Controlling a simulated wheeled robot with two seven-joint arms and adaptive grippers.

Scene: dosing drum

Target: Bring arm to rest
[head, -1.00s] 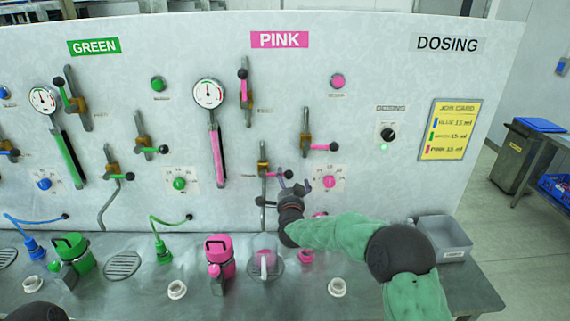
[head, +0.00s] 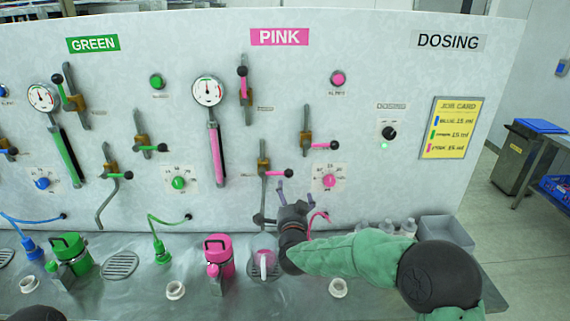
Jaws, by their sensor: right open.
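My right arm, in a green sleeve, comes in from the lower right of the head view. My right gripper (head: 281,190) is open and empty, its fingers pointing up in front of the panel, just below the pink valve lever (head: 277,173). I cannot tell whether it touches anything there. The pink dial (head: 329,181) is to its right. A pink hose (head: 318,220) shows just behind my forearm. A dark rounded part at the bottom left edge may be my left arm; no left gripper shows.
A pink canister (head: 220,256) and a green canister (head: 71,255) stand on the metal bench (head: 130,292). A clear vessel (head: 264,265) stands over a drain, close to my right wrist. A grey bin (head: 447,232) and small bottles are behind my forearm. The front of the bench has free room.

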